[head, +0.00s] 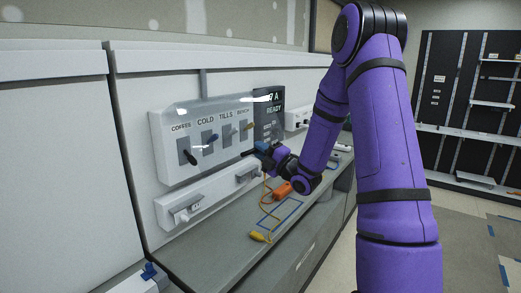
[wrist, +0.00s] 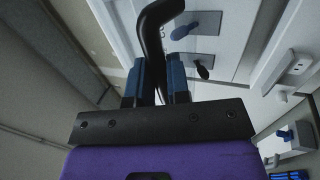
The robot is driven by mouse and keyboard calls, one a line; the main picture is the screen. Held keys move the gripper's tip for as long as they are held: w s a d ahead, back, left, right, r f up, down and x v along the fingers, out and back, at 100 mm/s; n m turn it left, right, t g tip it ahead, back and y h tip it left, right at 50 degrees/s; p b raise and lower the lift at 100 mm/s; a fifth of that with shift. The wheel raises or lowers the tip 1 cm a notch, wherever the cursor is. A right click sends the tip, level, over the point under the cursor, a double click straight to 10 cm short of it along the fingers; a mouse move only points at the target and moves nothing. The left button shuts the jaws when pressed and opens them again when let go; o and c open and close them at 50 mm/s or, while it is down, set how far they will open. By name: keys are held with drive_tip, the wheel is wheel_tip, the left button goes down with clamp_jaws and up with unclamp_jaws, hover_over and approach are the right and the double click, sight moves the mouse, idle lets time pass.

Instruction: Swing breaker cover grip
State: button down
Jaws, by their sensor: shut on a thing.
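The breaker panel (head: 167,148) is a pale box on the wall, with switches labelled COFFEE, COLD, TILLS and BENCH. A clear breaker cover (head: 222,106) with bright glare lies in front of it; how far it stands out is hard to tell. My gripper (head: 260,149) is at the panel's lower right. In the wrist view, my gripper's blue fingers (wrist: 156,82) are shut on the black curved cover grip (wrist: 150,32). The fingers hide the grip's lower end.
Below, the grey counter (head: 205,252) holds an orange tool (head: 282,190) with a yellow cord and a yellow plug (head: 259,237). A white socket strip (head: 212,199) runs under the panel.

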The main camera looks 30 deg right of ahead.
drive_tip(key=shift+f, duration=0.15)
drive_tip(key=shift+w+a+f, duration=0.2)
drive_tip(key=shift+w+f, duration=0.4)
drive_tip(key=shift+f, duration=0.05)
drive_tip(key=shift+w+a+f, duration=0.2)
drive_tip(key=shift+w+f, duration=0.35)
drive_tip(key=shift+f, duration=0.15)
drive_tip(key=shift+w+a+f, duration=0.2)
drive_tip(key=shift+w+f, duration=0.4)
drive_tip(key=shift+f, duration=0.05)
drive_tip(key=shift+w+f, duration=0.1)
drive_tip(key=shift+w+a+f, duration=0.25)
drive_tip(key=shift+w+f, duration=0.15)
drive_tip(key=shift+w, duration=0.2)
drive_tip(key=shift+w+a+f, duration=0.2)
drive_tip(key=shift+w+f, duration=0.15)
drive_tip(key=shift+w, duration=0.2)
drive_tip(key=shift+w+a+f, duration=0.25)
drive_tip(key=shift+w+f, duration=0.15)
drive_tip(key=shift+w, duration=0.2)
drive_tip(key=c, duration=1)
unclamp_jaws()
